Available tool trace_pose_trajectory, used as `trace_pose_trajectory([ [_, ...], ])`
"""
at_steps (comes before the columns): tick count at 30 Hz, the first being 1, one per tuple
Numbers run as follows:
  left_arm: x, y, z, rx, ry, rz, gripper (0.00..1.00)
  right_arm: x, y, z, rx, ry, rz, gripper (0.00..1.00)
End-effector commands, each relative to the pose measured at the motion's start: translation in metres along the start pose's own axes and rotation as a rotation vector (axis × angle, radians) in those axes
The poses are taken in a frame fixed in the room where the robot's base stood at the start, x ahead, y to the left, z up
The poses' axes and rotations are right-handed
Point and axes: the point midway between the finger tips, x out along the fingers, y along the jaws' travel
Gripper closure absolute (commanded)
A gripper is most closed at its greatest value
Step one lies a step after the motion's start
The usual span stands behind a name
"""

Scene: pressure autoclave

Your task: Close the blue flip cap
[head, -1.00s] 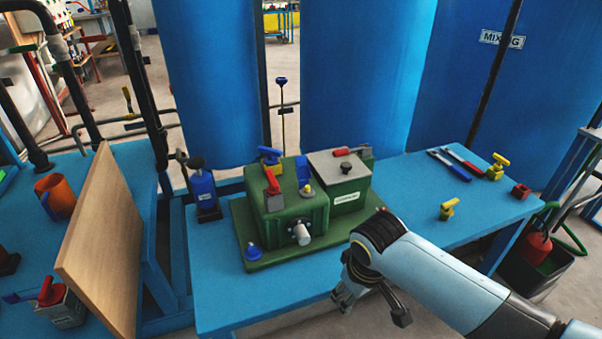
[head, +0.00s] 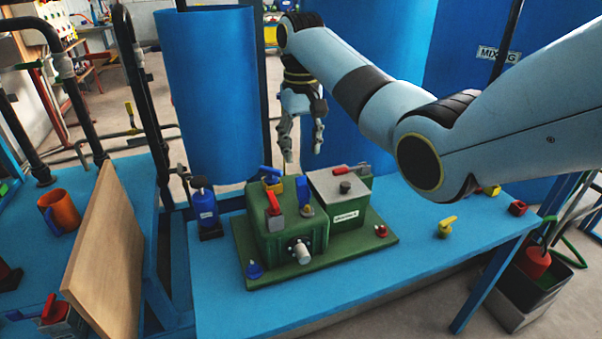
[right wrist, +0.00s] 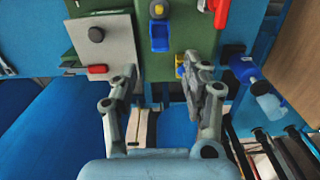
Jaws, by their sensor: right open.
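The blue flip cap (head: 303,190) stands raised on top of the green autoclave (head: 275,232), beside a small port with a yellowish ring. In the right wrist view the blue flip cap (right wrist: 160,38) shows as a small blue rectangle ahead of the fingers. My right gripper (head: 303,157) points down above and behind the autoclave, apart from the cap. Its two fingers are spread with nothing between them; they also show in the right wrist view (right wrist: 160,75). My left gripper is not in view.
A red handle (head: 273,203) and a blue-handled yellow valve (head: 271,176) are close to the cap. A grey-lidded box (head: 335,185) adjoins on the right. A blue bottle (head: 203,207) stands left. A wooden board (head: 105,260) leans farther left.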

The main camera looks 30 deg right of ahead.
Motion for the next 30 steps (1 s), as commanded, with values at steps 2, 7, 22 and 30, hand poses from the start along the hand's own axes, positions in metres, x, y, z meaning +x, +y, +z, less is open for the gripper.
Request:
trace_pose_trajectory([
  [2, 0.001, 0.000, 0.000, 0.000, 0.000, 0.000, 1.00, 0.018, 0.000, 0.001, 0.000, -0.004, 0.000, 0.52],
  [7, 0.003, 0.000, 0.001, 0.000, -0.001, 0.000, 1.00, 0.050, 0.000, 0.001, -0.001, -0.002, 0.000, 0.52],
  [22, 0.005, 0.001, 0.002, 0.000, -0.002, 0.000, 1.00, 0.073, -0.001, 0.000, -0.001, 0.002, 0.000, 0.52],
  [30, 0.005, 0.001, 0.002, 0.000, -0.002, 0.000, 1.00, 0.072, 0.000, 0.000, -0.001, 0.002, 0.000, 0.85],
])
